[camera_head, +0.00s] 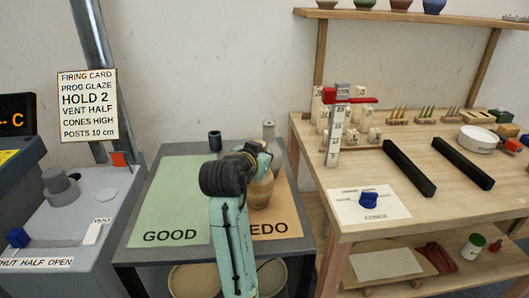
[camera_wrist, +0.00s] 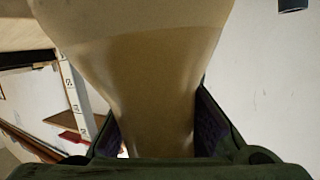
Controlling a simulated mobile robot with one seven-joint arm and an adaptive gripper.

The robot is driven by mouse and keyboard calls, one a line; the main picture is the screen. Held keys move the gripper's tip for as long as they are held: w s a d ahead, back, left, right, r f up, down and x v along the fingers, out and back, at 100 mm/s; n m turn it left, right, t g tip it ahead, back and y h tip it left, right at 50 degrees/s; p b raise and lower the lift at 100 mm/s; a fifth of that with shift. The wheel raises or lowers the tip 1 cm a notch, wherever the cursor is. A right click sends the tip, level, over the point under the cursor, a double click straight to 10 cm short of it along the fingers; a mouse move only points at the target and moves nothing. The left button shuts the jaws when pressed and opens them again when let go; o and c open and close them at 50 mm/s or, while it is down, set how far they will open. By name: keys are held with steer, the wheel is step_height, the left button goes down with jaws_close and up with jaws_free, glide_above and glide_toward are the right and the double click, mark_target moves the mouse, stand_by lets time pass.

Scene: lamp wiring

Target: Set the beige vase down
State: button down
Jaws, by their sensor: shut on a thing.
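The beige vase (camera_head: 262,190) is partly hidden behind my arm in the head view, in front of the orange REDO half (camera_head: 284,210) of the small grey table. In the wrist view the vase (camera_wrist: 150,60) fills the middle, wide at the top of the picture and narrowing between my fingers. My gripper (camera_wrist: 158,135) is shut on its narrow part, one finger on each side. I cannot tell whether the vase's base touches the table. The green GOOD half (camera_head: 165,200) lies to the left and is bare.
A dark cup (camera_head: 215,140) and a grey cylinder (camera_head: 268,131) stand at the table's back edge. Buckets (camera_head: 193,280) sit below. A wooden bench (camera_head: 365,240) with blocks, black bars and a white dish is at right. A grey kiln control unit (camera_head: 60,220) is at left.

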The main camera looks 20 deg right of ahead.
steer(key=c, duration=2.1)
jaws_free()
steer(key=shift+f, duration=0.15)
steer(key=o, duration=0.5)
steer(key=shift+o, duration=0.2)
steer(key=shift+r, duration=0.25)
steer(key=shift+s+a, duration=0.25)
steer(key=b+v, duration=0.2)
steer(key=v, duration=0.9)
steer(key=shift+r, duration=0.15)
steer(key=shift+s, duration=0.15)
